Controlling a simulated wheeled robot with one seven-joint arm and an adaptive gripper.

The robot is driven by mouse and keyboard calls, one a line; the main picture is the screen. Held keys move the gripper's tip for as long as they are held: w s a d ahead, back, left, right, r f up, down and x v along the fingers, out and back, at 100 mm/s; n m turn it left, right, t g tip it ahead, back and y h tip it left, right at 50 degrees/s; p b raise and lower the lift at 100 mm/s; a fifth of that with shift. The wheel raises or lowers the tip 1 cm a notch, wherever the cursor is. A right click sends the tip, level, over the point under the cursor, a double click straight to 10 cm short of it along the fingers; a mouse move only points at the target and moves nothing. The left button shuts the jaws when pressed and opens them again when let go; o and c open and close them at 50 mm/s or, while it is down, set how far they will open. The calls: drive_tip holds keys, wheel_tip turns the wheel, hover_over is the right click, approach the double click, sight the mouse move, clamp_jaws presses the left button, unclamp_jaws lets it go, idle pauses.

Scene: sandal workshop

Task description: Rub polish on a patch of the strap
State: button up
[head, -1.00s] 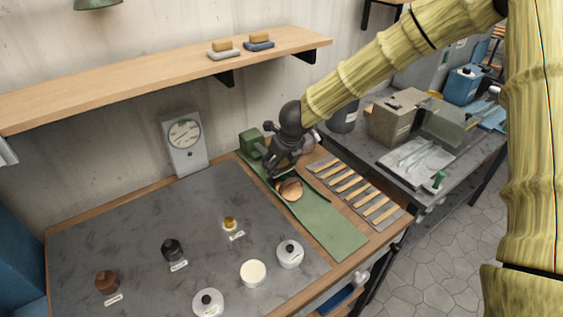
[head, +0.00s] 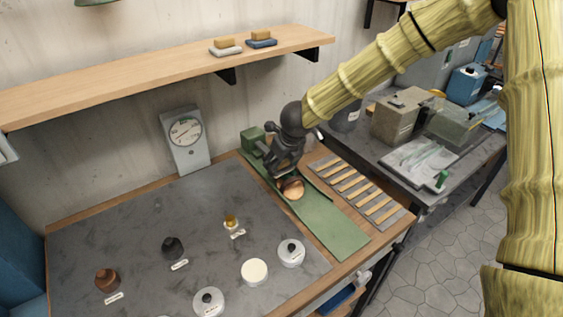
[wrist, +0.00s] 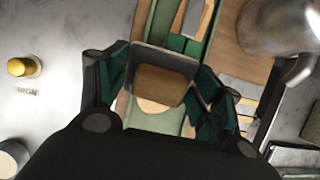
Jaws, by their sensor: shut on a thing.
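My gripper (head: 281,176) is over the green mat (head: 335,236) at the right of the bench. In the wrist view its dark green fingers (wrist: 163,92) are shut on a small block (wrist: 162,86) with a brown face and a dark grey edge. A rounded tan piece (head: 293,190) lies on the mat right under the fingertips; it also shows below the block in the wrist view (wrist: 152,106). I cannot tell whether the block touches it. A thin dark strip (head: 321,192) runs beside it. I cannot clearly make out the strap.
A green block (head: 252,141) stands at the mat's far end, near a dial gauge (head: 186,136). Slatted strips (head: 360,190) lie right of the mat. Several small jars and lids, including a cream tin (head: 254,271), stand left on the grey top. A shelf (head: 150,77) hangs above.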

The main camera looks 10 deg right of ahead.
drive_tip(key=shift+b+x, duration=0.3)
drive_tip(key=shift+x, duration=0.6)
drive_tip(key=shift+d+r, duration=0.15)
drive_tip(key=shift+w+d+r+p, duration=0.1)
drive_tip(key=shift+w+d+p, duration=0.1)
drive_tip(key=shift+d+p, duration=0.55)
drive_tip(key=shift+w+d+p, duration=0.2)
drive_tip(key=shift+d+p, duration=0.3)
drive_tip(key=shift+d, duration=0.35)
drive_tip(key=shift+w+d+f, duration=0.1)
drive_tip(key=shift+d+f, duration=0.1)
drive_tip(key=shift+s+a+f+b, duration=0.1)
drive_tip(key=shift+s+a+b, duration=0.1)
drive_tip(key=shift+a, duration=0.45)
drive_tip(key=shift+s+a+b, duration=0.15)
drive_tip(key=shift+a+b, duration=0.05)
drive_tip(key=shift+a, duration=0.45)
drive_tip(key=shift+s+a+b, duration=0.2)
drive_tip(key=shift+a, duration=0.45)
